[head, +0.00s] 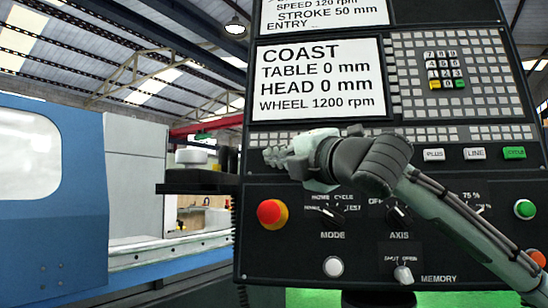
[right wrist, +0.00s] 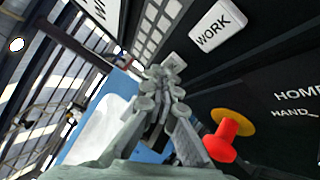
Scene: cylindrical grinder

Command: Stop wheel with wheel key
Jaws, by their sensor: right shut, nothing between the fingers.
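The control panel's screen (head: 320,78) reads COAST, table 0 mm, head 0 mm and wheel 1200 rpm. My right gripper (head: 272,157) is shut and empty at the panel's left side, below the screen, its fingers pointing left. In the right wrist view its closed fingers (right wrist: 163,75) show near a white WORK key (right wrist: 217,27). I cannot tell whether they touch the panel. No key marked WHEEL can be read. My gripper and forearm hide part of the labelled key row, where PLUS (head: 434,154), LINE (head: 474,153) and a green key (head: 514,152) show. My left gripper is out of view.
A red and yellow stop button (head: 272,212) sits below my right gripper. MODE (head: 332,214) and AXIS (head: 398,213) knobs are beside my arm. A dark shelf (head: 198,180) carrying a white round part juts out left of the panel. The blue machine (head: 60,230) stands farther left.

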